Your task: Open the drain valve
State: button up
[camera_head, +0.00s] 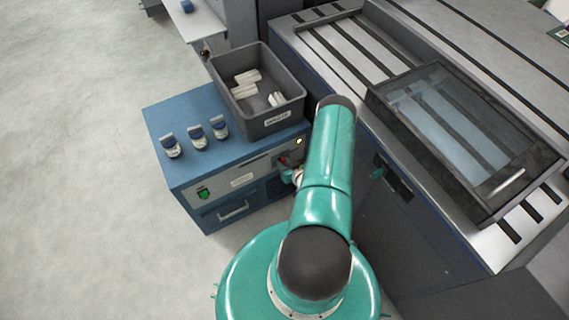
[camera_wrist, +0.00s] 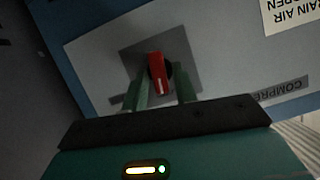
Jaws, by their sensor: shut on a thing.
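The drain valve shows as a red handle (camera_wrist: 157,74) on a grey square plate (camera_wrist: 190,60) in the wrist view. It also shows as a small red spot (camera_head: 283,160) on the front of the blue unit (camera_head: 240,164) in the head view. My gripper (camera_wrist: 161,84) has its two green fingers on either side of the handle and is shut on it. The handle's white mark points down in the wrist picture. In the head view my arm partly hides the gripper (camera_head: 291,175). An upside-down label (camera_wrist: 289,18) reads partly "RAIN AIR" and "OPEN".
A grey bin (camera_head: 258,115) with white pieces stands on the blue unit, beside several blue-capped white items (camera_head: 196,137). A green switch (camera_head: 203,193) is on the unit's front. A machine bed with a dark-framed window (camera_head: 460,120) stands to the right. Floor at left is clear.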

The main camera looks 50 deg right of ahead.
jog(key=shift+s+d+m+t+y, duration=0.1)
jog(key=shift+d+m+t+y, duration=0.15)
jog(key=shift+m+y, duration=0.65)
jog(key=m, duration=0.2)
jog(key=m+t+y, duration=0.1)
jog(key=shift+f+m, duration=0.2)
jog(key=shift+m, duration=0.2)
jog(key=shift+d+f+m+t+y, duration=0.15)
jog(key=shift+m+t+y, duration=0.55)
jog(key=shift+m, duration=1)
jog(key=shift+f+m+t+y, duration=0.25)
jog(key=shift+m+t, duration=0.7)
jog(key=shift+m, duration=0.75)
jog(key=o, duration=0.7)
jog(key=shift+c, duration=0.2)
jog(key=s, duration=0.7)
jog(key=shift+s+d, duration=0.3)
jog(key=shift+d, duration=0.05)
